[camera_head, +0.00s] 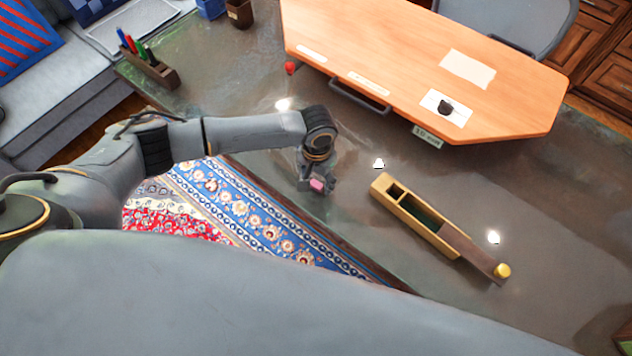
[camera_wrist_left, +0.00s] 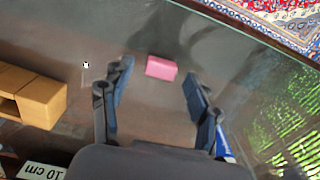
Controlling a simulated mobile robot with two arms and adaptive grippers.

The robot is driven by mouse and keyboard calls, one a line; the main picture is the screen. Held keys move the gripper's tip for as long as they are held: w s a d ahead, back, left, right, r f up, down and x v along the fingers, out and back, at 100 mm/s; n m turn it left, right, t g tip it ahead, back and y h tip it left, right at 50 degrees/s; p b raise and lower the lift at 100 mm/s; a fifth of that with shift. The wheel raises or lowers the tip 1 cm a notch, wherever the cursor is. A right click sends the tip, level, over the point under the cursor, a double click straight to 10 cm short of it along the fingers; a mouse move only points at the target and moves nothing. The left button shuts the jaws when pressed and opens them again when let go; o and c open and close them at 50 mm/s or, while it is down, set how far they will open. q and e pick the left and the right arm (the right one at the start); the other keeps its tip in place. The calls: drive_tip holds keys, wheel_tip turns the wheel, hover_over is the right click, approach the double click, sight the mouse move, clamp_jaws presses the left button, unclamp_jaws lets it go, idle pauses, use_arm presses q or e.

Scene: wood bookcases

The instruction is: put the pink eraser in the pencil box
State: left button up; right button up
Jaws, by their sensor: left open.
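The pink eraser (camera_head: 317,184) lies on the dark glossy table near its front edge. In the left wrist view the eraser (camera_wrist_left: 161,67) lies ahead of and between the open fingers, touching neither as far as I can see. My left gripper (camera_head: 316,182) is open above the eraser and hides part of it in the head view; it also shows in the left wrist view (camera_wrist_left: 155,95). The wooden pencil box (camera_head: 412,215) lies to the right, its lid (camera_head: 475,252) slid partly off toward the lower right. Its end shows in the left wrist view (camera_wrist_left: 40,103). My right gripper is out of view.
An orange wooden board (camera_head: 420,70) takes up the back of the table. A pen holder (camera_head: 150,70) stands at the far left. A red piece (camera_head: 290,68) lies by the board. A yellow round piece (camera_head: 502,270) sits at the lid's end. The table between eraser and box is clear.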

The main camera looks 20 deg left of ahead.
use_arm(q)
drive_tip(key=shift+f, duration=0.3)
drive_tip(key=c, duration=1)
drive_tip(key=shift+r, duration=0.15)
